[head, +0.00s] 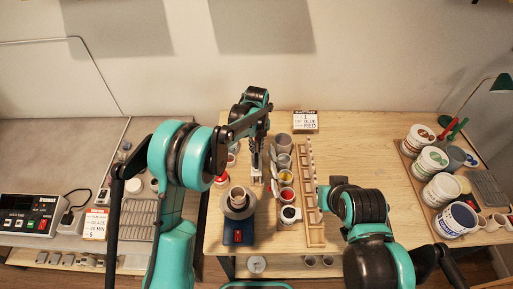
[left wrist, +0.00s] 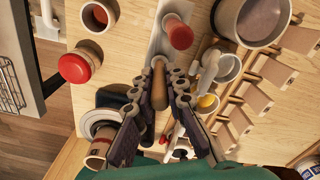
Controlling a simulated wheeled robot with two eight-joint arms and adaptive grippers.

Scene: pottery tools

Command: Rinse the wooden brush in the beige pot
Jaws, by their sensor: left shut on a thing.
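In the left wrist view, my left gripper (left wrist: 158,100) is shut on the wooden brush (left wrist: 158,78), whose brown handle shows between the fingers. The brush's bristles are hidden. A small beige pot (head: 238,197) stands on the round wheel to the left of the gripper; it also shows at lower left in the left wrist view (left wrist: 98,153). A larger grey-beige pot (head: 284,141) stands beyond the gripper, to its right. My right gripper is not in view.
Cups with red and yellow contents (head: 286,194) stand close to the right of my left gripper, beside a wooden rack (head: 312,190). A red-lidded jar (left wrist: 75,68) stands to the left. White buckets (head: 431,160) stand on a tray at the far right.

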